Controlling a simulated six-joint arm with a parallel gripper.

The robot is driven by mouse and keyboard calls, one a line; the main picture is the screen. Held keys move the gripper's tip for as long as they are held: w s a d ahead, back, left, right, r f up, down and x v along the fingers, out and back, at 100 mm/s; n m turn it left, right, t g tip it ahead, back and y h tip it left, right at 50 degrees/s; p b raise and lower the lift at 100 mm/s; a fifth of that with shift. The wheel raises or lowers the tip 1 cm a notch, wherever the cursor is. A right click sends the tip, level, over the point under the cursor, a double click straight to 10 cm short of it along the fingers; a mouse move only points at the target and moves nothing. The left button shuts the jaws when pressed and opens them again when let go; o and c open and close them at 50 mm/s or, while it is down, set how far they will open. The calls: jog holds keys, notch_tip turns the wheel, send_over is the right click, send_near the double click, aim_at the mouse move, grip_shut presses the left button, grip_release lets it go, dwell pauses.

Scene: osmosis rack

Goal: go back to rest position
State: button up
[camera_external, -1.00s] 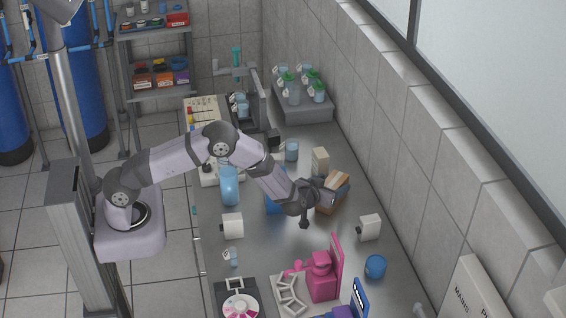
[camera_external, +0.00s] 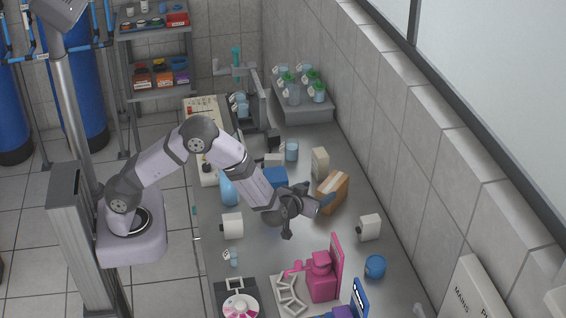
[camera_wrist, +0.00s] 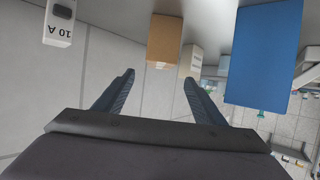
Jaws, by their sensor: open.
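My gripper (camera_external: 322,201) is above the grey bench (camera_external: 300,247), beside the brown cardboard box (camera_external: 335,190) in the outside view. In the wrist view my gripper (camera_wrist: 158,82) shows two dark fingers spread apart with nothing between them. The cardboard box (camera_wrist: 164,40) is beyond the fingertips and apart from them. A blue box (camera_wrist: 262,55) shows at the right of the wrist view; in the outside view a blue box (camera_external: 275,178) is partly hidden by my arm.
A white block (camera_external: 369,227) and a blue mug (camera_external: 375,266) are on the right of the bench. A pink device (camera_external: 322,275) stands near the front. A beige box (camera_external: 320,162) and a beaker (camera_external: 292,150) stand farther back. The tiled wall (camera_external: 440,150) bounds the right side.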

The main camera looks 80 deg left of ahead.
jog(key=d+r+m+h+p, duration=0.3)
jog(key=d+r+h+p, duration=0.1)
jog(key=d+r+h, duration=0.15)
jog(key=s+d+r+m+g+h+p, duration=0.25)
jog(key=s+d+h+p, duration=0.2)
jog(key=s, duration=0.45)
jog(key=s+a+r+m+g+p, duration=0.1)
jog(key=s+r+g+p, duration=0.1)
jog(key=s, duration=1)
jog(key=s+a+r+m+g+p, duration=0.2)
jog(key=s+g, duration=0.3)
jog(key=s, duration=0.7)
jog(key=shift+s+a, duration=0.2)
jog(key=shift+a, duration=0.1)
